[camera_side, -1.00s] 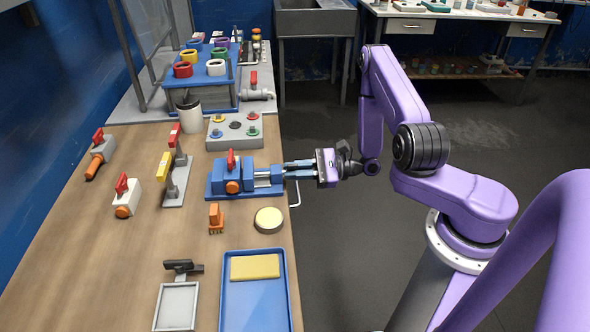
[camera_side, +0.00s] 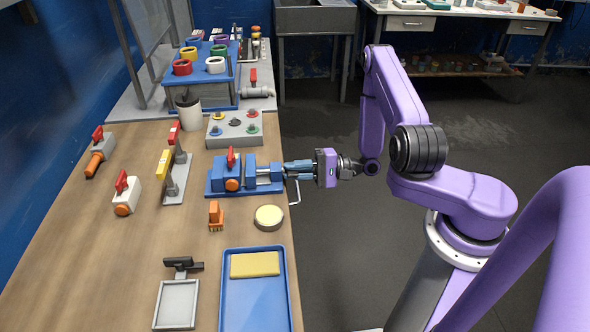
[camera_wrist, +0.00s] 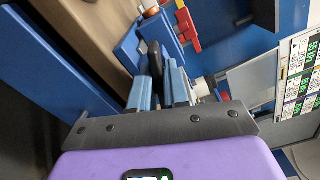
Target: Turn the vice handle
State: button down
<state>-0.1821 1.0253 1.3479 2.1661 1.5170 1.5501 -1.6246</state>
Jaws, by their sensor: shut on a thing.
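The blue vice (camera_side: 218,181) sits at the right edge of the wooden table, with a red-levered valve with an orange end between its jaws. Its thin pale handle rod (camera_side: 296,192) shows below my fingers, just off the table edge. My gripper (camera_side: 290,170) reaches in level from the right and is shut on the vice handle. In the wrist view, a dark, rounded piece of the vice handle (camera_wrist: 154,56) stands between the blue fingers of my gripper (camera_wrist: 160,85). The fingers partly hide the handle's hub.
A blue tray (camera_side: 227,312) with a yellow sponge (camera_side: 254,264) lies in front of the vice, near a round tin (camera_side: 269,217) and an orange connector (camera_side: 216,216). A grey knob panel (camera_side: 234,141) stands behind.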

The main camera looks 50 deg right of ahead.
jog(key=shift+n, duration=0.4)
jog(key=c, duration=1.2)
grip_release()
jog(key=v, duration=1.7)
jog(key=shift+s, duration=0.2)
jog(key=shift+d+r, duration=0.1)
jog(key=shift+d, duration=0.05)
